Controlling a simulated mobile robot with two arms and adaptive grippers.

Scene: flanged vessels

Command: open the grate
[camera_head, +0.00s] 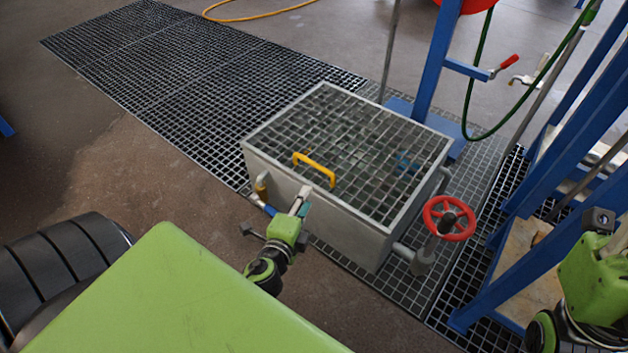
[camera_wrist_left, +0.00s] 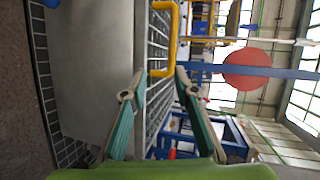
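The grate (camera_head: 350,135) is a grey metal grid lying flat on top of a grey box-shaped tank (camera_head: 330,220). A yellow handle (camera_head: 315,168) stands up near the grate's front edge. In the left wrist view the handle (camera_wrist_left: 172,40) lies just beyond the fingertips, its lower bar in line with the gap between them. My left gripper (camera_head: 303,197) is at the tank's front rim, close to the handle; its fingers (camera_wrist_left: 160,72) are apart with nothing held. Contact with the handle cannot be told. My right gripper (camera_head: 598,222) is partly in view at the right edge; its fingers are unclear.
A red handwheel valve (camera_head: 449,219) stands at the tank's right front corner. Blue frame posts (camera_head: 440,60) and a green hose (camera_head: 470,110) are behind and right. Floor grating (camera_head: 200,75) extends to the back left. The space above the grate is clear.

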